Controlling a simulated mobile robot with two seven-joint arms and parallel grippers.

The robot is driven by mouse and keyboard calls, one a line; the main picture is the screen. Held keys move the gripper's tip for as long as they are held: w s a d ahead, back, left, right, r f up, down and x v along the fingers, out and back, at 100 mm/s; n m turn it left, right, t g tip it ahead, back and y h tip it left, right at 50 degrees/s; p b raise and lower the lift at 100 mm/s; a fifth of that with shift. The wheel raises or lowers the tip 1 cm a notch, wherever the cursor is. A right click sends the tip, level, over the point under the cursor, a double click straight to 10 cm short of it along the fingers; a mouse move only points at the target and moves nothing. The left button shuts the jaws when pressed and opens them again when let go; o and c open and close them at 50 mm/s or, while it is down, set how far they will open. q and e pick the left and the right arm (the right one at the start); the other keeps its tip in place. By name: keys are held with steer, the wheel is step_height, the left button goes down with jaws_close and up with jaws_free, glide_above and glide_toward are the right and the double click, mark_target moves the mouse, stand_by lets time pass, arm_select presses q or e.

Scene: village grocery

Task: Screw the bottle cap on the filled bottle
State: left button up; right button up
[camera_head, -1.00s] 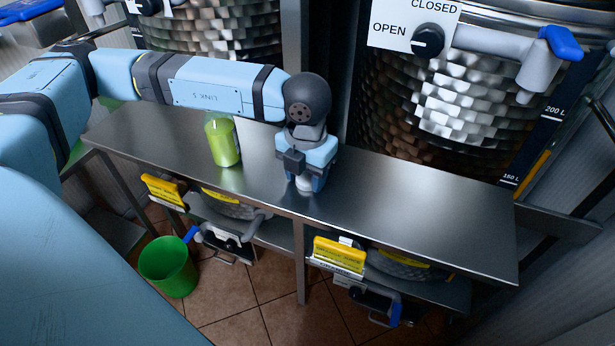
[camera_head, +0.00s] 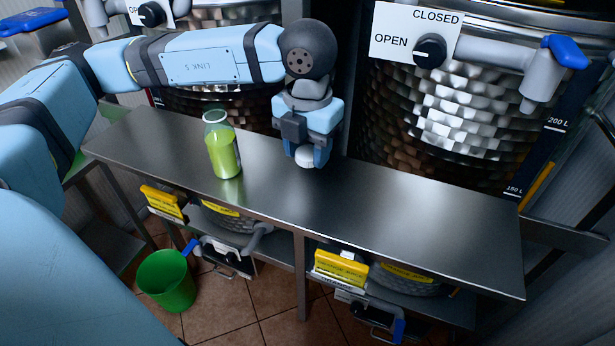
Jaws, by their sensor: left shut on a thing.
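The filled bottle (camera_head: 222,150) stands upright on the metal counter, left of centre. It holds green liquid and its open mouth shows at the top. My left gripper (camera_head: 307,158) points down to the right of the bottle and is shut on the white bottle cap (camera_head: 306,156). The cap appears held above the counter, apart from the bottle. The fingers hide part of the cap. My right gripper is not in view.
The counter (camera_head: 420,225) is clear to the right. Large metal tanks (camera_head: 440,120) with a lever valve stand behind it. Yellow-labelled containers (camera_head: 340,267) sit on the shelf below. A green bucket (camera_head: 166,280) stands on the tiled floor.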

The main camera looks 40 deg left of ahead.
mark_target(308, 153)
arm_select(q)
step_height(308, 153, up, 11)
steer(key=shift+b, duration=0.4)
